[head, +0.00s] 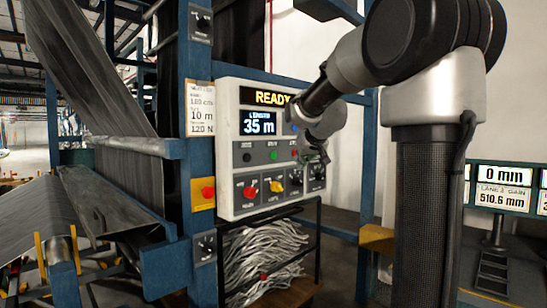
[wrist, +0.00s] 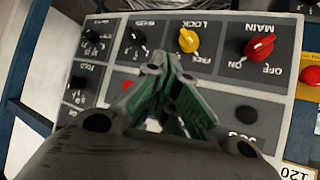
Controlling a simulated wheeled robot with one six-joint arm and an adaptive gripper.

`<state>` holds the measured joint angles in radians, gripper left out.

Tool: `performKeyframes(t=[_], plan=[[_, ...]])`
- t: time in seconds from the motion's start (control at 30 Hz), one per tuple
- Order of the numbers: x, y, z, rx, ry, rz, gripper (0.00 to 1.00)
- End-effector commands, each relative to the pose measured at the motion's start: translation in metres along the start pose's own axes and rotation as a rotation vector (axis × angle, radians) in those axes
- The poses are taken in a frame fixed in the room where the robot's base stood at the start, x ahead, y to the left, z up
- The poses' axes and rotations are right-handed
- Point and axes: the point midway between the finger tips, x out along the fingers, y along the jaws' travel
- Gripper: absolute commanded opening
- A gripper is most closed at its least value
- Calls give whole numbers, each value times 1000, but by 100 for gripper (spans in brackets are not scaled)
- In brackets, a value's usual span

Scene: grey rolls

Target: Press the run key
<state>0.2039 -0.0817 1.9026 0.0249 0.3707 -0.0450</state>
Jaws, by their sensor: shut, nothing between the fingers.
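The grey control panel (head: 228,150) stands upright on a blue frame, with a lit "READY" sign and a "35 m" length display (head: 259,122). Below the display is a row of keys: a black key (head: 247,157), a green key (head: 273,155) and a red key (head: 293,153); their labels are too small to read surely here. My gripper (head: 316,152) is at the panel's right side, shut and empty. In the wrist view my gripper (wrist: 165,68) covers the panel between the red key (wrist: 127,84) and the black key (wrist: 246,114). The green key is hidden there; contact cannot be told.
Below the keys are a red main switch (head: 250,192), a yellow lock switch (head: 276,186) and black knobs (head: 296,178). A red button (head: 208,193) on a yellow plate is left of the panel. Grey web material (head: 85,60) runs at left. Bundled strips (head: 262,255) lie below.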

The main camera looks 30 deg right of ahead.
Motion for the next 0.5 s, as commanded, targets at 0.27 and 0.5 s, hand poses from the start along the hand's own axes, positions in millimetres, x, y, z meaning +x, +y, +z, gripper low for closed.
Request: performKeyframes(t=[0.27,0.5], plan=[[16,-12,-11,-3,-3,-2,0],[40,-30,-28,-2,-2,-1,0]])
